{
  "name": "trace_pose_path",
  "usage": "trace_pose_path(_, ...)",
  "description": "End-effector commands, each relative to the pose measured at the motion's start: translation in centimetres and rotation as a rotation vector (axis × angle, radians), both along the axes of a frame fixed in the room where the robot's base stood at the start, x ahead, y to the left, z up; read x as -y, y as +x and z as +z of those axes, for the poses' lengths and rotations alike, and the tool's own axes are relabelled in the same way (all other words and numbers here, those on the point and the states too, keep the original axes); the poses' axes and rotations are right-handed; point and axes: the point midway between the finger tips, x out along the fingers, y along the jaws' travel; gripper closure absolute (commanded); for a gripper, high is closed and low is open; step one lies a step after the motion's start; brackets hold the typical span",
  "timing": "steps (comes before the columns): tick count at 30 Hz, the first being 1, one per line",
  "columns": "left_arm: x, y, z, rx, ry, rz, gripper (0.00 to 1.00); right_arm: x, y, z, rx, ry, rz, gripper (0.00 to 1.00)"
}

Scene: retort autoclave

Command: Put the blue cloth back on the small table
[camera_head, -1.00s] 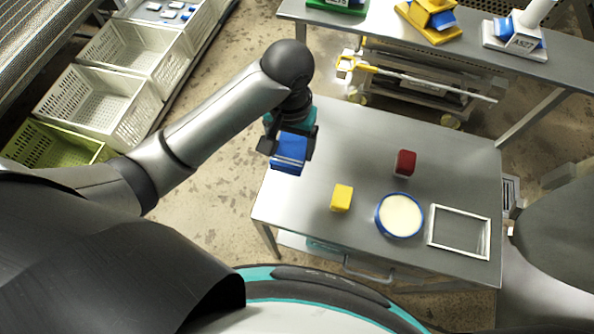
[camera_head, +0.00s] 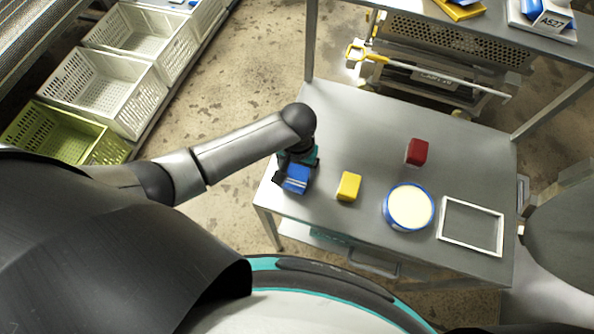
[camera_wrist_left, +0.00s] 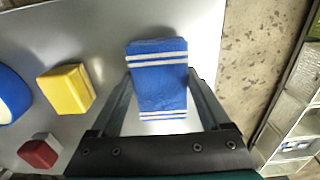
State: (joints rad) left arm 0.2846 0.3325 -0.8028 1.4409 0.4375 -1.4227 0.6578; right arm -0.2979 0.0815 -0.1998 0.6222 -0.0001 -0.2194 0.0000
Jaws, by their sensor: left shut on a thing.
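The blue cloth (camera_head: 296,179) is a folded block with white stripes. My left gripper (camera_head: 293,177) is shut on it at the left edge of the small table (camera_head: 340,116). In the left wrist view the cloth (camera_wrist_left: 159,78) sits between the two fingers, with the grey table top behind it. I cannot tell whether the cloth touches the table top. My right gripper is not in view; a grey rounded part shows at the right edge of the head view.
On the table, a yellow block (camera_head: 348,186) is right of the cloth. Beyond it are a red block (camera_head: 417,152), a blue-rimmed round tub (camera_head: 409,207) and a white frame (camera_head: 443,222). A higher bench (camera_head: 480,27) stands behind. Crates (camera_head: 108,88) stand at the left.

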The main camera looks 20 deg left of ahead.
Motion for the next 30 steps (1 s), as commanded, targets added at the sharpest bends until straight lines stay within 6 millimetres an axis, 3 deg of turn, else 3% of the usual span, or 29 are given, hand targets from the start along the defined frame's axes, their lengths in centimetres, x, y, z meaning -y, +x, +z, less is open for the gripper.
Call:
trace_pose_path(3, -0.01, 0.06, -1.06, 0.001, 0.0, 0.0, 0.64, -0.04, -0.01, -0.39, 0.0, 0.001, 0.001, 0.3)
trace_pose_path(14, -0.02, 0.03, -1.33, 0.001, 0.0, 0.001, 0.64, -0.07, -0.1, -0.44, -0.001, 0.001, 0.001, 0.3)
trace_pose_path(15, -0.04, 0.02, -1.41, 0.0, 0.001, 0.001, 0.19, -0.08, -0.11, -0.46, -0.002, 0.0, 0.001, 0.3)
trace_pose_path(20, -0.04, 0.02, -1.34, 0.0, 0.001, 0.001, 0.01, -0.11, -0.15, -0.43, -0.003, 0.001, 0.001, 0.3)
trace_pose_path(30, -0.03, 0.07, -0.76, 0.002, 0.0, 0.0, 0.0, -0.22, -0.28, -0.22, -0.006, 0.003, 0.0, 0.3)
